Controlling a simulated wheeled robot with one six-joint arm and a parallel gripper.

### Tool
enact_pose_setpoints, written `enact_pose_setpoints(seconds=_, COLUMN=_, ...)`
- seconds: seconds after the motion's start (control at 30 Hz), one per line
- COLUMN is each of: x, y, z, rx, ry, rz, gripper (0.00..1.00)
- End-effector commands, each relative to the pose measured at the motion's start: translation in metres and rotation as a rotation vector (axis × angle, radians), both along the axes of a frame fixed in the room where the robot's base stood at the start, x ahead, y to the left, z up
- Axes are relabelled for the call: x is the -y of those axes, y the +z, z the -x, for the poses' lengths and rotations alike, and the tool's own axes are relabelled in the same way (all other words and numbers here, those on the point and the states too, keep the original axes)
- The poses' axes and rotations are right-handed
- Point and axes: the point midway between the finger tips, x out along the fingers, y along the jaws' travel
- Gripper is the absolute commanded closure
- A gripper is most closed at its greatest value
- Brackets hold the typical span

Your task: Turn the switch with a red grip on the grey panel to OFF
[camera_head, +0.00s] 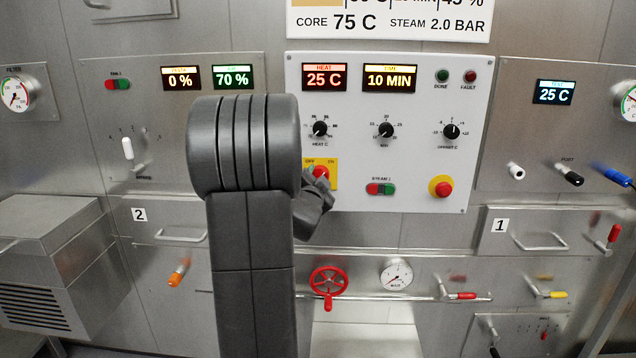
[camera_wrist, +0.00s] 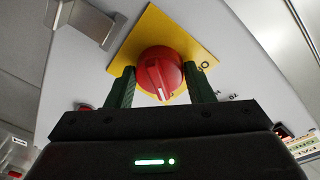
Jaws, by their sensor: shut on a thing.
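The switch with a red grip (camera_head: 320,172) sits on a yellow plate on the pale grey panel (camera_head: 420,150). OFF is printed at the plate's upper left and ON at its upper right in the head view. In the wrist view the red grip (camera_wrist: 160,74) is round with a raised ridge and a pale line. My gripper (camera_wrist: 160,88) is shut on the red grip, with one dark green finger on each side. In the head view my arm hides part of the plate and the gripper. I cannot tell which label the grip points to.
Three black knobs, one of them the nearby HEAT C knob (camera_head: 320,129), are above and right. A green and red STEAM rocker (camera_head: 380,189) and a red button on yellow (camera_head: 441,187) are to the right. A red handwheel (camera_head: 328,281) is below.

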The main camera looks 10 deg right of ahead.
Motion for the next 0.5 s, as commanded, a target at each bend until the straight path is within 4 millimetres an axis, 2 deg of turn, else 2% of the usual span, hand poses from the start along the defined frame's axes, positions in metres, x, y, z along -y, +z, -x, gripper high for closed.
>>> enact_pose_setpoints(seconds=0.5, x=0.0010, y=-0.0046, z=0.0006, rx=-0.130, ry=-0.001, rz=0.457, gripper=0.75)
